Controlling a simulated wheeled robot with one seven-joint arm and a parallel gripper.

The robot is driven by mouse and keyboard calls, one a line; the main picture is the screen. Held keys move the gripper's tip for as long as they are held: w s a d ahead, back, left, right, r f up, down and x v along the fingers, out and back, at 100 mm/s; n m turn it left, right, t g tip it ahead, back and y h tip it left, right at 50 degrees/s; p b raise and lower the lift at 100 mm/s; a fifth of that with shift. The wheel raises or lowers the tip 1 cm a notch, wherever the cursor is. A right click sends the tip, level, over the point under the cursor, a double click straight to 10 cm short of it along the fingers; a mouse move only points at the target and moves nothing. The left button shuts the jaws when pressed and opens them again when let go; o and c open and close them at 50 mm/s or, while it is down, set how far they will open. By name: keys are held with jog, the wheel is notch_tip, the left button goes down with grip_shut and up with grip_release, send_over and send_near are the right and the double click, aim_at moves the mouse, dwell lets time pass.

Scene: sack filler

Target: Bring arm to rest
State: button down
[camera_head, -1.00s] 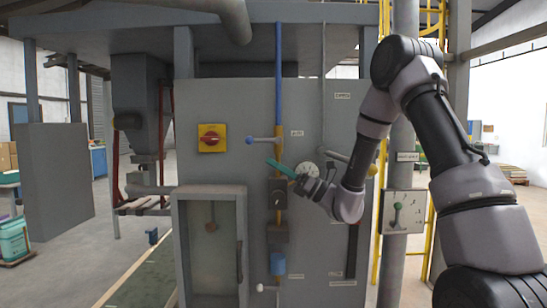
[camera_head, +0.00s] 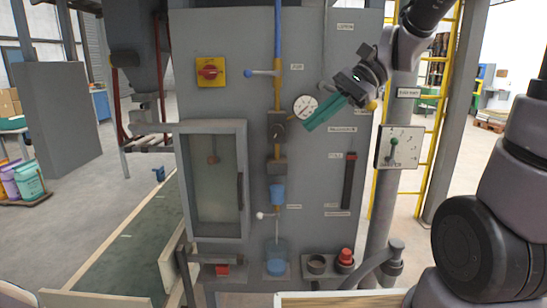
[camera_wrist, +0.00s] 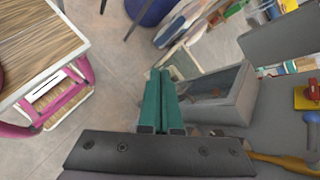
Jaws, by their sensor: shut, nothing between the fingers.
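My gripper (camera_head: 312,127) has teal fingers and hangs in front of the grey machine panel (camera_head: 235,105), just below and right of the round gauge (camera_head: 305,106). Its fingers point down and to the left. In the wrist view my gripper (camera_wrist: 160,76) shows its two teal fingers lying side by side, shut with nothing held. My arm comes in from the upper right. Whether the fingertips touch the panel cannot be told; they appear apart from it.
The panel carries a red-and-yellow switch (camera_head: 210,71), a blue-handled lever (camera_head: 262,72) and a windowed door (camera_head: 216,180). A conveyor belt (camera_head: 120,255) runs lower left.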

jog(key=s+d+r+n+t+h, duration=0.1)
jog(key=d+t+h, duration=0.3)
jog(key=d, duration=0.4)
jog(key=s+d+r+n+t+h, duration=0.1)
jog(key=d+r+n+t+h, duration=0.2)
jog(key=d, duration=0.5)
jog(key=shift+s+t+h, duration=0.2)
jog(key=shift+t+h, duration=0.3)
jog(key=shift+t, duration=0.6)
